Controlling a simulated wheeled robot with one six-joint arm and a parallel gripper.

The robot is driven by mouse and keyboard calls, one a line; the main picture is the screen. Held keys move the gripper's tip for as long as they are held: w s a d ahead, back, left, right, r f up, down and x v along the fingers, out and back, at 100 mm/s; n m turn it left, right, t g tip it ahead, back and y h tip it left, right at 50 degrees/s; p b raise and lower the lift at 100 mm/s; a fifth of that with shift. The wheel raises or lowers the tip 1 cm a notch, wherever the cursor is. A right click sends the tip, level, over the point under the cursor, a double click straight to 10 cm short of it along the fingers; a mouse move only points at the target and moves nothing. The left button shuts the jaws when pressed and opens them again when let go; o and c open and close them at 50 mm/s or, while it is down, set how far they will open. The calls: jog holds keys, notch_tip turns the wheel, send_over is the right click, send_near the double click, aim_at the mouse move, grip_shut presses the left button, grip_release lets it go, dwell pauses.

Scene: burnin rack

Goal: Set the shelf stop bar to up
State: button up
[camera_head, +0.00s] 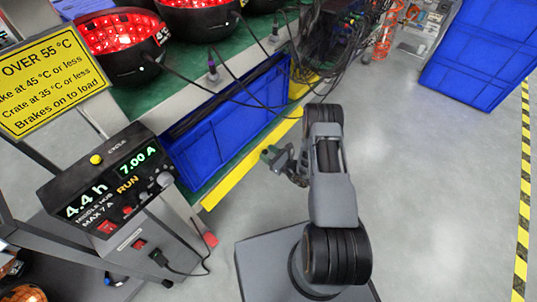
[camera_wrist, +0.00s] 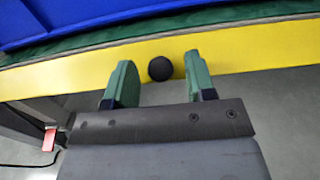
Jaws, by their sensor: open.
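The shelf stop bar is a long yellow bar (camera_head: 228,182) along the front edge of the lower shelf, in front of a blue crate. In the wrist view the yellow bar (camera_wrist: 60,75) crosses the picture, with a round black knob (camera_wrist: 160,68) on it. My gripper (camera_wrist: 160,75) is open, its two green fingertips on either side of the knob. No contact with the knob shows. In the head view my gripper (camera_head: 276,157) is beside the bar, and the knob is not visible there.
The blue crate (camera_head: 225,118) lies on the green shelf (camera_wrist: 200,28). Red-lit black bowls (camera_head: 122,42) with hanging cables stand on the shelf above. Grey floor (camera_head: 420,170) is clear to the right, below another blue crate (camera_head: 485,50).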

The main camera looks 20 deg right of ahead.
aim_at(258, 147)
jog(key=c, duration=0.9)
jog(key=shift+o, duration=0.2)
jog(key=shift+r+p, duration=0.2)
jog(key=shift+p, duration=0.15)
jog(key=r+g+h+p, duration=0.1)
jog(key=g+p, duration=0.1)
jog(key=r+g+h+p, duration=0.1)
jog(key=g+h+p, duration=0.1)
jog(key=p, duration=0.1)
jog(key=w+r+g+h+p, duration=0.1)
jog(key=r+g+p, duration=0.1)
jog(key=p, duration=0.1)
jog(key=shift+a, duration=0.35)
jog(key=shift+w+a+r+g+h+p, duration=0.15)
jog(key=shift+w+r+g+h+p, duration=0.05)
jog(key=shift+g+h+p, duration=0.4)
jog(key=shift+w+a+r+g+h+p, duration=0.15)
jog(key=shift+g+h+p, duration=0.2)
jog(key=shift+g+h, duration=0.35)
